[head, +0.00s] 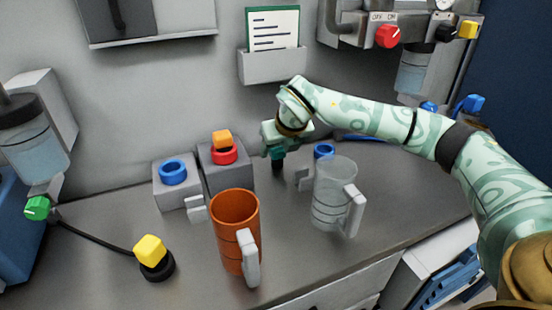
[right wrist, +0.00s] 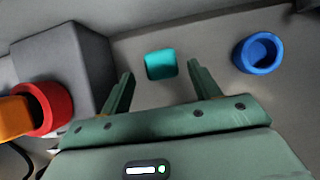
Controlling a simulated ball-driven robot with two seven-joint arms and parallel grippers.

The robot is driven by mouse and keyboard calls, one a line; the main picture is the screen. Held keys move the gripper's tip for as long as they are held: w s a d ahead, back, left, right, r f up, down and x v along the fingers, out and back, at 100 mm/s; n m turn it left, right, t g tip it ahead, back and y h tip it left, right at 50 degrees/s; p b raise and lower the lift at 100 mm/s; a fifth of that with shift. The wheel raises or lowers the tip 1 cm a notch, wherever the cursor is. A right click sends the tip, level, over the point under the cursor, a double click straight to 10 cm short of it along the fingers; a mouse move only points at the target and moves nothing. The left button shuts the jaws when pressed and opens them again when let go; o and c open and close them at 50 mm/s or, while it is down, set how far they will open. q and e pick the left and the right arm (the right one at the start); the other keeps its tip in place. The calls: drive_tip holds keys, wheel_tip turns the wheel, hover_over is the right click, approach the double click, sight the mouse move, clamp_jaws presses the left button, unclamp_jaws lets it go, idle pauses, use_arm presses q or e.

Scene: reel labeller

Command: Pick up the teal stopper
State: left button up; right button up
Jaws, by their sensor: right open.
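The teal stopper (right wrist: 161,65) shows in the right wrist view as a teal block with rounded corners. It lies between the fingertips of my right gripper (right wrist: 161,74), with a gap on each side. The right gripper is open and empty. In the head view my right gripper (head: 277,148) points down over the back of the counter, to the right of the grey blocks. There the stopper is mostly hidden by the gripper, and a dark piece shows under it. My left gripper is not in view.
A blue ring (right wrist: 258,53) lies to the right of the stopper; a grey block with a red ring (right wrist: 48,106) and orange stopper (right wrist: 14,115) stands left. An orange mug (head: 235,225) and clear jug (head: 333,190) stand in front. A yellow stopper (head: 150,250) is front left.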

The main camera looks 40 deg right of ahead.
sight(279, 149)
drive_tip(key=b+x, duration=0.2)
drive_tip(key=x, duration=0.3)
drive_tip(key=shift+s+d, duration=0.1)
drive_tip(key=shift+s, duration=0.1)
drive_tip(key=shift+w+f, duration=0.1)
drive_tip(key=shift+w, duration=0.05)
drive_tip(key=shift+r, duration=0.25)
drive_tip(key=shift+c, duration=0.6)
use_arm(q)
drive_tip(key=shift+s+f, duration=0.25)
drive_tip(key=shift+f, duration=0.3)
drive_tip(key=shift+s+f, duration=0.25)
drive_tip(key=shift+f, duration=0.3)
use_arm(e)
drive_tip(key=c, duration=0.9)
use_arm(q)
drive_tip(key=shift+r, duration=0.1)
use_arm(e)
drive_tip(key=shift+r, duration=0.1)
drive_tip(key=shift+c, duration=0.2)
